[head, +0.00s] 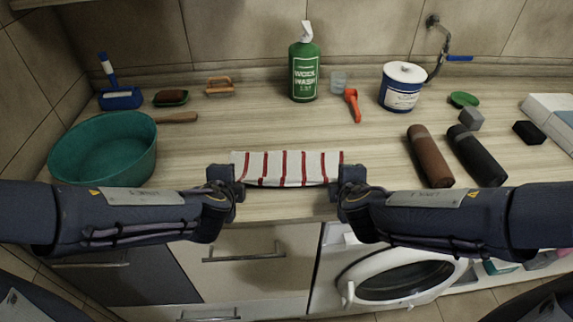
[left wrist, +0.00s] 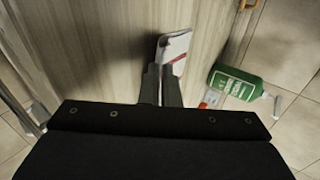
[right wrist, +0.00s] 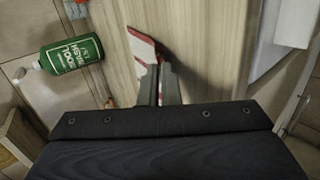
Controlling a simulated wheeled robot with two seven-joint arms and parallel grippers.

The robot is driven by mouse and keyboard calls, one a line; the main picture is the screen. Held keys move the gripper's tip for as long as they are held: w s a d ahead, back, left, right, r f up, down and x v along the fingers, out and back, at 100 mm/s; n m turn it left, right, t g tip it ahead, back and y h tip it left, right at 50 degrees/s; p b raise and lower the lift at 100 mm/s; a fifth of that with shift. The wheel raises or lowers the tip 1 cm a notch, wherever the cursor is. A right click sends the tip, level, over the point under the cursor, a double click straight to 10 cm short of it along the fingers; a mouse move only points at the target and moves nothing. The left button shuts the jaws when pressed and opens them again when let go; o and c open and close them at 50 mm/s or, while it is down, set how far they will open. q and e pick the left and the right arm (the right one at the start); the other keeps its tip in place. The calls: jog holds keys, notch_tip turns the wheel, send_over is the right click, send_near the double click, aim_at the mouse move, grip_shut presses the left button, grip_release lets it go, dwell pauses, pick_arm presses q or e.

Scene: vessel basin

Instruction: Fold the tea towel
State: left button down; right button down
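The tea towel (head: 287,167), white with red stripes, is a narrow strip at the counter's front, between my two grippers. Its near edge looks slightly lifted, with a dark gap or shadow below. My left gripper (head: 238,180) is at its left end; in the left wrist view the fingers (left wrist: 162,88) are close together on the towel's end (left wrist: 174,48). My right gripper (head: 336,180) is at its right end; in the right wrist view the fingers (right wrist: 158,84) are close together on the towel's end (right wrist: 143,44). The towel's underside is hidden.
A teal basin (head: 104,150) stands at the left. Brown (head: 430,157) and black (head: 477,155) rolls lie at the right. The counter behind the towel is clear.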

pick_arm(q)
jog(key=shift+f, duration=0.1)
jog(key=c, duration=1.3)
grip_release()
pick_arm(e)
jog(key=c, duration=1.3)
grip_release()
